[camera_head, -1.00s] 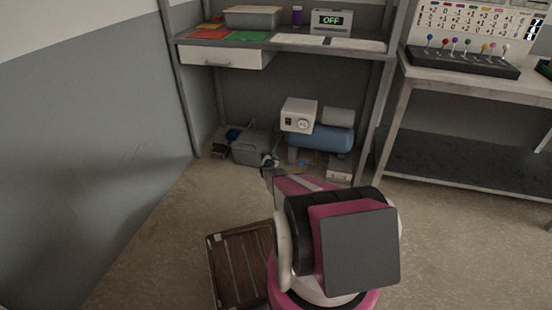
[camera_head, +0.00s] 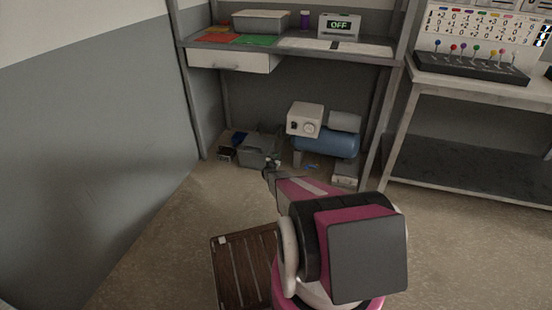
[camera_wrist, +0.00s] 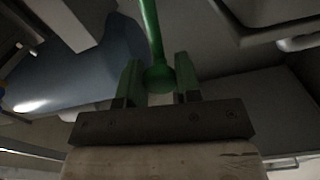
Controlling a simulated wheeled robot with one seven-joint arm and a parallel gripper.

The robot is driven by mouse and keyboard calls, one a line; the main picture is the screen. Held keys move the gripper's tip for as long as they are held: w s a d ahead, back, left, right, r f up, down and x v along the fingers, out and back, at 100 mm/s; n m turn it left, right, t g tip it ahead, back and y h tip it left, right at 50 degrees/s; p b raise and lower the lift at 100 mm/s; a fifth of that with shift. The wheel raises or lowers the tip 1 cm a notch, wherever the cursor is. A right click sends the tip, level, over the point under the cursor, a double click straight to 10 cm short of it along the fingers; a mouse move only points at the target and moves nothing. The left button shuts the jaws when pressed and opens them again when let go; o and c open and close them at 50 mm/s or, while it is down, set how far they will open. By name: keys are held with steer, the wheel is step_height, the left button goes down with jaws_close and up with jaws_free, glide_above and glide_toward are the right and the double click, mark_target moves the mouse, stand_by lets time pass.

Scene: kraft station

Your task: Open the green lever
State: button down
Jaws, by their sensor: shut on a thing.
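The green lever (camera_wrist: 152,32) is a thin green rod with a rounded knob (camera_wrist: 159,79) at its near end, seen in the wrist view. My gripper (camera_wrist: 159,77) has its two fingers on either side of the knob and is shut on it. In the head view my gripper (camera_head: 271,167) is low, near the floor, just in front of a grey box (camera_head: 260,147) under the shelf. The lever cannot be made out in the head view.
A blue tank (camera_head: 327,142) with a white box (camera_head: 305,119) stands right of the grey box. The shelf (camera_head: 300,46) with a drawer (camera_head: 228,61) is above. A slatted wooden crate (camera_head: 243,270) is on the floor at the lower left. A second table (camera_head: 480,87) stands at right.

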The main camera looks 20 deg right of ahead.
steer(key=shift+w+a, duration=0.1)
steer(key=c, duration=0.8)
jaws_free()
steer(key=v, duration=1.1)
steer(key=shift+w, duration=0.1)
